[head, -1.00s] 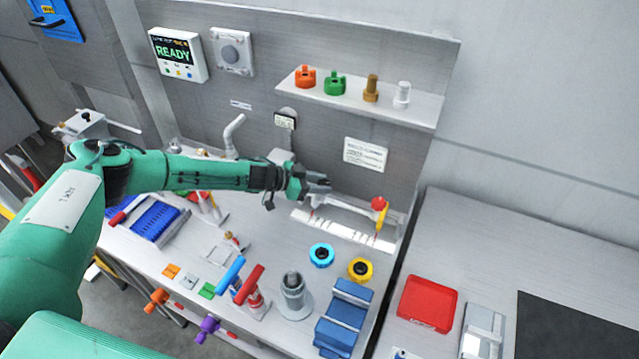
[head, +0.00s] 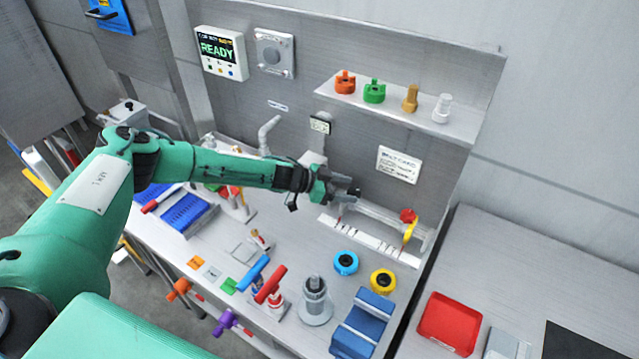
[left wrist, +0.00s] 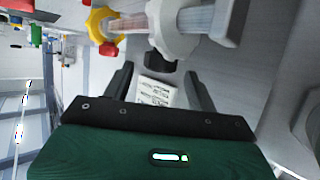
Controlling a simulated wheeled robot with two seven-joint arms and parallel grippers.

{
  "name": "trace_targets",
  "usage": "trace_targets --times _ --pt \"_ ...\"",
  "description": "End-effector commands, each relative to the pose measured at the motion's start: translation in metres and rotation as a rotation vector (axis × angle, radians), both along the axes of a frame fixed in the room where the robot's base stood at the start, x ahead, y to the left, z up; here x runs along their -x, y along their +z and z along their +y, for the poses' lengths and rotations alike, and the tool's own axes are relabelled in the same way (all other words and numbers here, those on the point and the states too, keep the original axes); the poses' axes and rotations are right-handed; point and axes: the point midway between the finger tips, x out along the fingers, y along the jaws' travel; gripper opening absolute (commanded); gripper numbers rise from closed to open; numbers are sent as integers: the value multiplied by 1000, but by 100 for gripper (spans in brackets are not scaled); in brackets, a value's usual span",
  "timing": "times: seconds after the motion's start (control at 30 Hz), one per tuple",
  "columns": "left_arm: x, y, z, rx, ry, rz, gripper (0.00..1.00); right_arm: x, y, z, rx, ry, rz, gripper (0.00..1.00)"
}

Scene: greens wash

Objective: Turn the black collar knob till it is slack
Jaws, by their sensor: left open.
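The black collar knob (left wrist: 164,62) shows in the left wrist view, sticking out from a pale collar (left wrist: 172,28) around a clear tube. My left gripper (left wrist: 159,70) is open, with a dark finger on each side of the knob's outer end. I cannot tell whether either finger touches it. In the head view my left gripper (head: 346,191) is at the left end of the clear tube assembly (head: 380,215) near the back panel. The gripper hides the knob there. My right gripper is not in view.
A yellow handle (head: 409,231) and red knob (head: 408,215) are at the assembly's right end. A blue ring (head: 346,262), a yellow ring (head: 383,281) and a grey post (head: 315,297) stand in front. A shelf (head: 455,123) with several fittings is above.

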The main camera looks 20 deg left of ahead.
Motion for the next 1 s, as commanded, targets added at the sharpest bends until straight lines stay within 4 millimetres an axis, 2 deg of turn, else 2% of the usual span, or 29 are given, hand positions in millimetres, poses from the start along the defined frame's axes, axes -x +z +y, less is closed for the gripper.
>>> trace_targets --times 0.4,0.6,0.8,1.0 --pt "34 29 65 -1 2 -3 58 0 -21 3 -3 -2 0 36" --pt "46 41 87 1 2 -2 58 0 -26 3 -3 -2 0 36" --pt "53 46 97 0 0 -1 58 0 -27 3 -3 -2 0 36" --pt "53 47 98 1 0 0 58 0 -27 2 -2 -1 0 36"
